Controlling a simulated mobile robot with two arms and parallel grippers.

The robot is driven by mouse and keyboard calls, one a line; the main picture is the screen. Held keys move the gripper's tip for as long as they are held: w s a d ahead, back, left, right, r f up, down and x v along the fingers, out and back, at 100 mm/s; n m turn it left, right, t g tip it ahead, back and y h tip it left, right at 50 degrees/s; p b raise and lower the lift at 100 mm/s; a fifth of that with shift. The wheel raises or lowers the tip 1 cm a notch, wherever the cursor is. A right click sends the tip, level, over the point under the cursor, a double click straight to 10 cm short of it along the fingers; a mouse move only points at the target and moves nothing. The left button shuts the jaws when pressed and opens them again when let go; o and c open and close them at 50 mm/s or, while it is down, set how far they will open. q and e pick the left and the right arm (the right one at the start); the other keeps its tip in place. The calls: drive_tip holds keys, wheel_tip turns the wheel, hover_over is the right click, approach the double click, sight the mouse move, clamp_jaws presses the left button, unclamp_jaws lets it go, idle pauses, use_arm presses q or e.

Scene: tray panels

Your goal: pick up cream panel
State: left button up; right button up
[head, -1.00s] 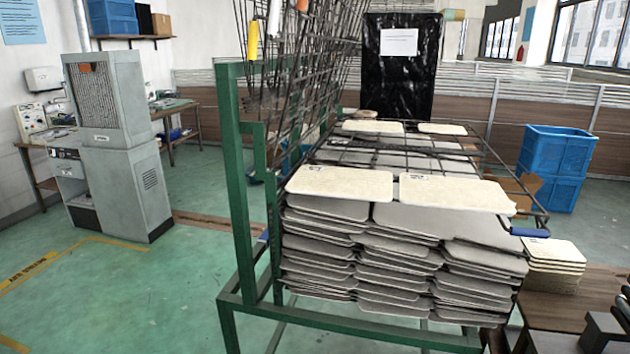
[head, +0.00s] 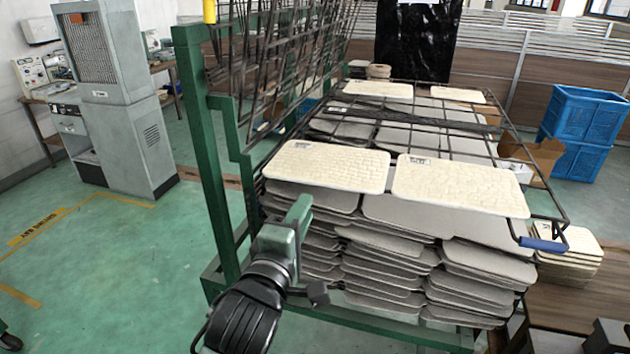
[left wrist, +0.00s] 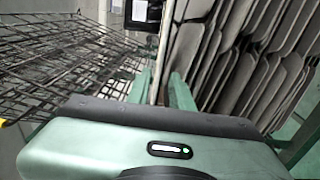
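Two cream panels lie side by side at the front of the wire rack's top: the left cream panel (head: 325,165) and the right cream panel (head: 460,185). Each has a small label near its far left corner. My left gripper (head: 301,208) is at the front edge of the left panel, with its tip at or just below that edge. In the left wrist view my left gripper (left wrist: 160,88) has its fingers apart, with a thin pale panel edge (left wrist: 164,50) running between them. I cannot tell whether they touch it. My right gripper is not in view.
Several grey panels (head: 400,270) are stacked beneath the cream ones. More cream panels (head: 378,90) lie further back. A green frame post (head: 200,150) stands left of my arm. A blue-handled wire rod (head: 543,244) and another cream stack (head: 570,255) are at the right.

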sight(318, 185)
use_arm(q)
drive_tip(key=b+x, duration=0.1)
drive_tip(key=x, duration=0.6)
drive_tip(key=shift+w+d+f, duration=0.1)
drive_tip(key=shift+w, duration=0.1)
drive_tip(key=shift+w+d, duration=0.2)
drive_tip(key=shift+w, duration=0.5)
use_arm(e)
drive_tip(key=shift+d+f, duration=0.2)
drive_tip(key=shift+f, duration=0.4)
use_arm(q)
clamp_jaws()
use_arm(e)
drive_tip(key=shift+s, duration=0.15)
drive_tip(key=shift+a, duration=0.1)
